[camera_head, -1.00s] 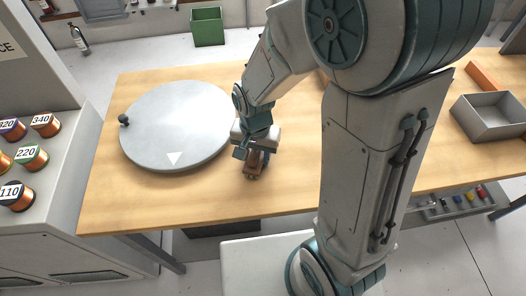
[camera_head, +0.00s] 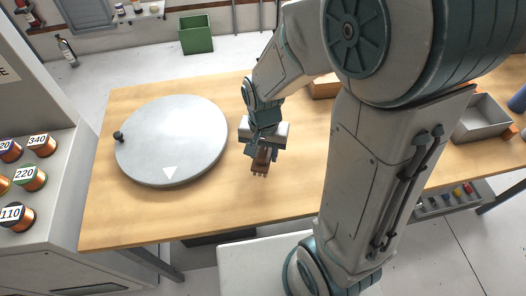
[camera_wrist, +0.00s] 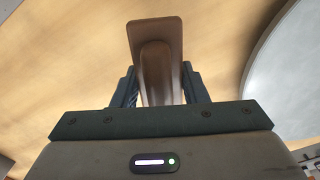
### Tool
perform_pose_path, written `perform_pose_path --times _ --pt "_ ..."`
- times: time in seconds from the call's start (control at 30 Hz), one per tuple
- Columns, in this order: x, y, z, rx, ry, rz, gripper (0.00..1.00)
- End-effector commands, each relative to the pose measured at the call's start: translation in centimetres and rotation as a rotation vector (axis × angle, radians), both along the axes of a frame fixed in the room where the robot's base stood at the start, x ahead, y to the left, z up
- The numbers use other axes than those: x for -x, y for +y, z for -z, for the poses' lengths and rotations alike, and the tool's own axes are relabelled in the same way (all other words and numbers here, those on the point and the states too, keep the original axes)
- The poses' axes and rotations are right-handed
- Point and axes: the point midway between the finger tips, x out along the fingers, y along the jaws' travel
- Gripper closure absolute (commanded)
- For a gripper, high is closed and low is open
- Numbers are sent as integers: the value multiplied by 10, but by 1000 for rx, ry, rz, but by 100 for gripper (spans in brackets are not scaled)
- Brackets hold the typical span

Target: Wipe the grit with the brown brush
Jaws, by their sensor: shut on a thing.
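My gripper (camera_head: 262,150) is shut on the brown brush (camera_head: 260,163) above the wooden table, just right of the round grey disc. In the wrist view the brush (camera_wrist: 155,42) sits between the two fingers of my gripper (camera_wrist: 157,85), its flat brown end pointing away from the palm. I cannot make out any grit in either view. My arm hides part of the table.
The round grey disc (camera_head: 185,135) with a white triangle and a dark knob lies on the wooden table (camera_head: 215,210). A grey open tray (camera_head: 480,125) stands at the right. Several numbered copper spools (camera_head: 30,178) sit on a panel at left. A green bin (camera_head: 196,38) stands behind on the floor.

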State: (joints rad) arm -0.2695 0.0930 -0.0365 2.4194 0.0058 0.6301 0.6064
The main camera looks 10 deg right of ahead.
Motion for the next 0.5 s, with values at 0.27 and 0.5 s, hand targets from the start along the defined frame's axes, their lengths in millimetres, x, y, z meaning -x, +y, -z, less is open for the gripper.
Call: perform_pose_path --times 0.27,0.5 --pt "0 -1 -26 0 -1 2 82" --pt "0 -1 -27 0 -1 3 82"
